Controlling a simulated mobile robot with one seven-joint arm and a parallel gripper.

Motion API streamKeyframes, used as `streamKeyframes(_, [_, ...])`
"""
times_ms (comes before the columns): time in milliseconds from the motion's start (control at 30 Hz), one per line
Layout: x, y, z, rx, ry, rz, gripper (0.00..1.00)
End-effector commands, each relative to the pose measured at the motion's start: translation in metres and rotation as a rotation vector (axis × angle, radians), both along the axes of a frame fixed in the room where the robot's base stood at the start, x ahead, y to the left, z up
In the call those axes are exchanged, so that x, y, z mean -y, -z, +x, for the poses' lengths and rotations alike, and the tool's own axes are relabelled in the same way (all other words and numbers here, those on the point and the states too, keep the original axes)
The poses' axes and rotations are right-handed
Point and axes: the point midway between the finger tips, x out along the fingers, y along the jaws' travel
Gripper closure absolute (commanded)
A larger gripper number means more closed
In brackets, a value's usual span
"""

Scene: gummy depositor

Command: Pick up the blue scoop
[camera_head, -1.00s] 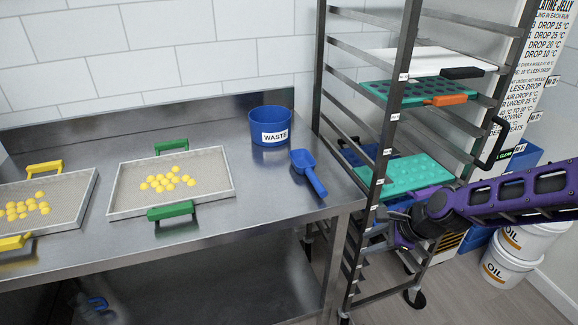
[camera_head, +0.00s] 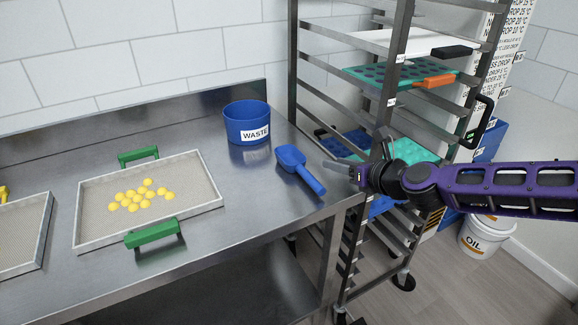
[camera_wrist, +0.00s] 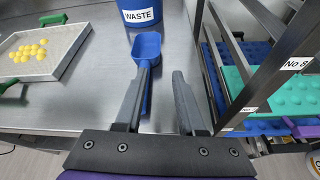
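The blue scoop (camera_head: 299,168) lies on the steel table near its right end, its bowl toward the waste bucket and its handle toward the front edge. In the wrist view the scoop (camera_wrist: 147,48) shows ahead of my gripper, its handle partly hidden behind the left finger. My gripper (camera_head: 340,168) is to the right of the scoop handle in the head view, apart from it. In the wrist view my gripper (camera_wrist: 160,78) has its fingers spread, with nothing held between them.
A blue waste bucket (camera_head: 247,137) stands behind the scoop. A mesh tray (camera_head: 87,213) with green handles and yellow gummies is to the left. A metal rack (camera_head: 297,60) with several trays stands close on the right, near my arm.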

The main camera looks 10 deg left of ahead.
Motion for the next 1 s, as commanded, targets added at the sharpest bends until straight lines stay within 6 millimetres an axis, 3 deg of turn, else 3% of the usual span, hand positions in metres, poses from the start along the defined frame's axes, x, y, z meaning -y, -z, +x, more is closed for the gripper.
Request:
streamKeyframes(600, [-0.059,0.040,0.073,0.002,-0.005,-0.004,0.61])
streamKeyframes(1000, [-0.077,0.052,0.096,0.002,-0.005,-0.004,0.61])
